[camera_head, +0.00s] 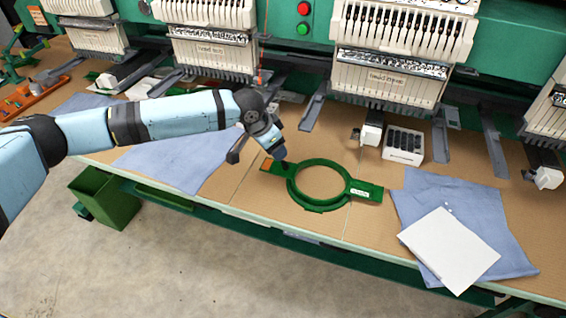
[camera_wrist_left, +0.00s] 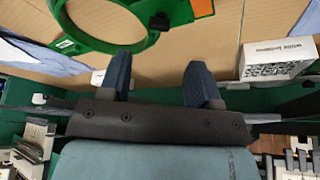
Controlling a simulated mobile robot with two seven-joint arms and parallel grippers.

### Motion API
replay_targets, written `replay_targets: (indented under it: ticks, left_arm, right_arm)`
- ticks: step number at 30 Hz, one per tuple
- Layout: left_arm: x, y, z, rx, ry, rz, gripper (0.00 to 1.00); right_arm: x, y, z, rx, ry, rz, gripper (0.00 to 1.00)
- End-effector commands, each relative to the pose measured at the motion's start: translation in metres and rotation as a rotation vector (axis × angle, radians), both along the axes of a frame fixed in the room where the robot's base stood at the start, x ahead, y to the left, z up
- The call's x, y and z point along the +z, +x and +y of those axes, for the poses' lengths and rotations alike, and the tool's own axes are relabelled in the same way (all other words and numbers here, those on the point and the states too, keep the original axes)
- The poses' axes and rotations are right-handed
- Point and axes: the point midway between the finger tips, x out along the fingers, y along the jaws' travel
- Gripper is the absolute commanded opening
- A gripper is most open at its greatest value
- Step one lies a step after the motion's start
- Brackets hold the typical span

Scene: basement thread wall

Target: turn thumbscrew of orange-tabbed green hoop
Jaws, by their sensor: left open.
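The green hoop (camera_head: 322,207) lies flat on the tan tabletop, with an orange tab (camera_head: 267,164) at its left end and a white label at its right end. In the left wrist view the hoop (camera_wrist_left: 95,42) is cut off by the top edge, and part of the orange tab (camera_wrist_left: 201,7) shows. A dark thumbscrew (camera_wrist_left: 160,21) sits on the hoop near that tab. My left gripper (camera_head: 281,157) is near the tabbed end of the hoop. In the wrist view its two blue fingers (camera_wrist_left: 159,68) are apart, with nothing between them. My right gripper is not in view.
Embroidery machine heads (camera_head: 386,75) stand behind the hoop, with grey arms reaching over the table. A white box with dark tops (camera_head: 403,145) stands right of the hoop. Blue cloths lie on both sides, one under a white sheet (camera_head: 449,248). A green bin (camera_head: 105,197) stands below the table.

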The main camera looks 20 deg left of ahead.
Motion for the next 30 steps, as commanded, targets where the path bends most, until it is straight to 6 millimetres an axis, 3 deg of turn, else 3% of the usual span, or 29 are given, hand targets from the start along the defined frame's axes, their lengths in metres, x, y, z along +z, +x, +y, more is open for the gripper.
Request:
replay_targets:
  ticks: [6,12,25,30]
  left_arm:
    - [-0.044,0.014,-0.012,0.0,0.0,0.001,0.57]
    - [-0.068,0.022,-0.018,-0.001,0.0,0.0,0.57]
    - [-0.077,0.025,-0.02,-0.001,-0.001,0.0,0.57]
    - [-0.077,0.025,-0.02,-0.001,-0.001,0.0,0.18]
  right_arm:
    - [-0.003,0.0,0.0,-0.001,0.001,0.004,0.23]
    - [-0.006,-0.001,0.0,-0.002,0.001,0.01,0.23]
    - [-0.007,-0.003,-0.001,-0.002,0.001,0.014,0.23]
    - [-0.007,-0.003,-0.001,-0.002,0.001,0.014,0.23]
